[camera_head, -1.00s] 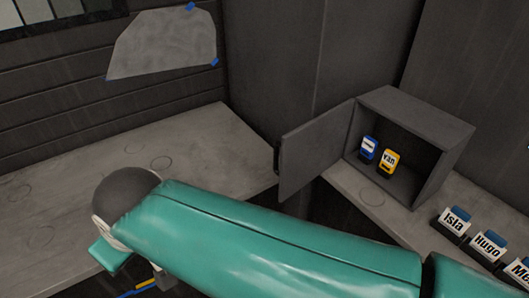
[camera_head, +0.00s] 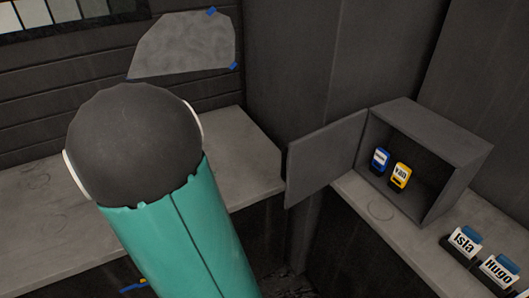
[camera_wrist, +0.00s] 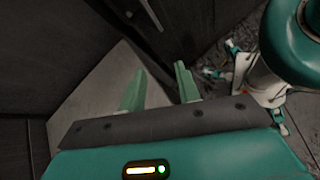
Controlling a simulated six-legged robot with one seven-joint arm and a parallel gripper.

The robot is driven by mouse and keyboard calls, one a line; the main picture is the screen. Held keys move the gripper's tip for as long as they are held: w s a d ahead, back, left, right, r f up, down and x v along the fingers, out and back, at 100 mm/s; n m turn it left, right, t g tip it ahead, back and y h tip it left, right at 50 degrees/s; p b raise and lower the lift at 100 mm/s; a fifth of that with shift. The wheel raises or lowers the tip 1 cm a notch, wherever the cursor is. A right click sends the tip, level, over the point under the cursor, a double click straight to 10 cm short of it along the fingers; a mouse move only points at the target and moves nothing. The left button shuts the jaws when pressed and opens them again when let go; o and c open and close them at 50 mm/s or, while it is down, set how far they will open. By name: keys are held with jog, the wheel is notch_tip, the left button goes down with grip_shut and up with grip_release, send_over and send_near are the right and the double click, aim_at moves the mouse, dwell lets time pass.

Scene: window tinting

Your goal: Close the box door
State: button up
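The grey box (camera_head: 462,190) stands on the right counter with its front open. Its door (camera_head: 325,160) is swung wide open to the left, past the counter's edge. A blue tag (camera_head: 380,160) and a yellow tag (camera_head: 400,177) stand inside the box. My gripper (camera_wrist: 160,78) shows in the wrist view with its two green fingers apart and nothing between them. In the head view my arm hides the gripper. A dark panel with a metal handle (camera_wrist: 152,14) is beyond the fingers in the wrist view; I cannot tell whether it is the box door.
Name tags, Isla (camera_head: 464,243) and Hugo (camera_head: 498,270), stand in holders on the right counter (camera_head: 375,207). A left counter (camera_head: 245,165) runs along the wall. A grey film sheet (camera_head: 185,45) with blue tape hangs above it. A dark gap lies between the counters.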

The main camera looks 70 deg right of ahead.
aim_at(284, 159)
jog(key=s+d+f+n+g+h, duration=0.1)
jog(key=s+d+g, duration=0.2)
jog(key=d+g, duration=0.6)
jog(key=shift+t, duration=0.9)
jog(key=x, duration=0.5)
jog(key=d+x, duration=0.1)
jog(key=x, duration=0.8)
jog(key=shift+d, duration=0.45)
grip_shut()
